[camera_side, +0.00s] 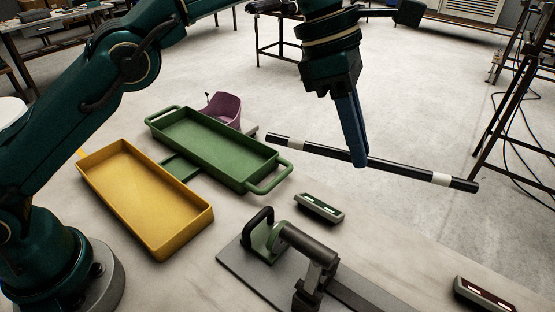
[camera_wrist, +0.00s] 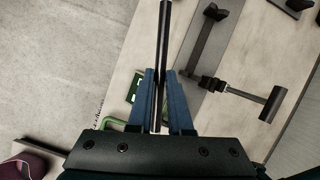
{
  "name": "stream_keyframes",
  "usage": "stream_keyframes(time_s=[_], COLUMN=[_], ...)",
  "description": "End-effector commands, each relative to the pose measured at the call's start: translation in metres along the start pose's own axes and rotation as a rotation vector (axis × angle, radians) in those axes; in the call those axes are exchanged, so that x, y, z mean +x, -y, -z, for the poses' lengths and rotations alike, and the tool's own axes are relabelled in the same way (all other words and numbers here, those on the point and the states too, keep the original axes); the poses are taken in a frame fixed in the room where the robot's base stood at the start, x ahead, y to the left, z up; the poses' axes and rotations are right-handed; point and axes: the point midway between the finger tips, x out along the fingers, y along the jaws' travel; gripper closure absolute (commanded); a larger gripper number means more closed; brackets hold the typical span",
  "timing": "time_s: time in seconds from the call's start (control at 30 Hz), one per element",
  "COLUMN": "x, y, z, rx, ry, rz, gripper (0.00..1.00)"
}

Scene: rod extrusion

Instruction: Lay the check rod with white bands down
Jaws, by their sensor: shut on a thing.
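The check rod (camera_side: 315,151) is a long black rod with a white band near each end. It is held up in the air, tilted slightly down to the right in the side view. My gripper (camera_side: 360,160) is shut on the rod near its middle. In the wrist view the black rod (camera_wrist: 163,40) runs up between the two blue fingers of my gripper (camera_wrist: 159,75), and its white bands do not show there. The green tray (camera_side: 205,143) and the yellow tray (camera_side: 130,190) lie on the table at the left, both looking empty.
A grey fixture plate (camera_side: 240,268) with a clamp and dark tool (camera_side: 313,250) stands at the front middle. A small green block (camera_side: 319,208) lies behind it, and a dark red one (camera_side: 486,298) at the front right. A purple container (camera_side: 224,108) is behind the green tray.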

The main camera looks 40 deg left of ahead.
Motion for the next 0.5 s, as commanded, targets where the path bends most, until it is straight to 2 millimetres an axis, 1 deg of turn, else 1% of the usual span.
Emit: stream_keyframes(time_s=[0.03, 0.1, 0.33, 0.43, 0.5], x=[0.007, 0.013, 0.028, 0.037, 0.039], y=[0.008, 0.016, 0.037, 0.05, 0.052], z=[-0.007, -0.013, -0.026, -0.033, -0.034], rx=[0.021, 0.042, 0.1, 0.132, 0.138], ry=[-0.001, -0.003, -0.005, -0.008, -0.008], rz=[0.011, 0.022, 0.051, 0.069, 0.072], gripper=[1.0, 1.0, 1.0, 1.0, 1.0])
